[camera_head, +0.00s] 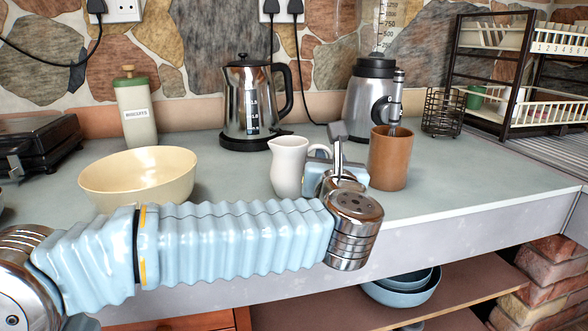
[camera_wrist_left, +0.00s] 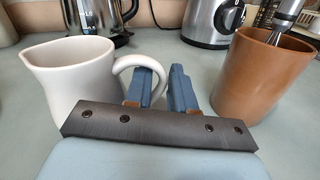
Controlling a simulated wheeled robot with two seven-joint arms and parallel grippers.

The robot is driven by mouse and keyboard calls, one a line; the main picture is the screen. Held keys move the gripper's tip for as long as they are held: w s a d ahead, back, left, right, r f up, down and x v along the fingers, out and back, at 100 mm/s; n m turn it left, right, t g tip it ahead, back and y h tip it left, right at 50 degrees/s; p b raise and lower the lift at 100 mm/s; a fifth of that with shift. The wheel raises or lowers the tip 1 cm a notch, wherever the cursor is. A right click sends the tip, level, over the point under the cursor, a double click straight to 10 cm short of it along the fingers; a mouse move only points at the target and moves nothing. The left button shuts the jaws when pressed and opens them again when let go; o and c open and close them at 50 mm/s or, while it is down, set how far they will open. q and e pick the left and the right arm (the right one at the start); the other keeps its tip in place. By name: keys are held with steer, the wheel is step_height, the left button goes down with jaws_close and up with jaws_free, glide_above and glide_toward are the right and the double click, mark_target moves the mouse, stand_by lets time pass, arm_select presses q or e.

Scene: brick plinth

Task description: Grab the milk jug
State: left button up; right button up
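The white milk jug (camera_head: 289,166) stands upright on the counter, its handle on the right. In the left wrist view the jug (camera_wrist_left: 72,80) is at the left, spout pointing left. My left gripper (camera_head: 338,133) is just right of the jug, beside the handle. In the left wrist view its blue fingers (camera_wrist_left: 168,86) are apart with a gap between them, and the left finger overlaps the handle's outer curve. I cannot tell if they touch. The arm hides part of the counter in front of the jug. My right gripper is not in view.
A brown cup (camera_head: 389,160) with a utensil stands close right of the gripper. A cream bowl (camera_head: 138,178) is left of the jug. A kettle (camera_head: 247,100) and a blender (camera_head: 369,100) stand behind. The counter (camera_head: 480,180) is clear at the right.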

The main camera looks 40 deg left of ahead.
arm_select(q)
jaws_close()
steer(key=shift+r, duration=0.25)
